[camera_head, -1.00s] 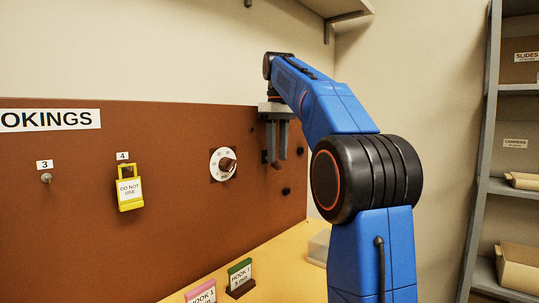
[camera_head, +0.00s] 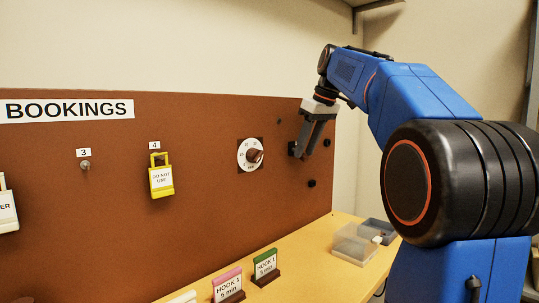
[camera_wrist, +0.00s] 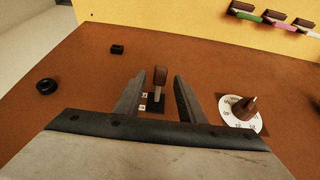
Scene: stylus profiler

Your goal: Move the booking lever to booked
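The booking lever (camera_wrist: 160,76) has a brown handle and a metal shank on a small dark plate on the brown board. In the wrist view the handle points toward the desk side. Two small pale labels (camera_wrist: 143,101) sit beside its base, too small to read. My gripper (camera_wrist: 157,84) is open, with one finger on each side of the lever; gaps show, and I see no contact. In the head view my gripper (camera_head: 305,152) is at the right part of the board. There it mostly hides the lever, leaving only the dark plate's edge visible.
A round dial (camera_head: 250,155) with a brown knob is left of the lever. Small black fittings (camera_head: 312,184) are nearby. A yellow "DO NOT USE" padlock (camera_head: 161,178) hangs at hook 4. Pink and green cards (camera_head: 265,264) and a clear bin (camera_head: 355,243) stand on the desk (camera_head: 322,271).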

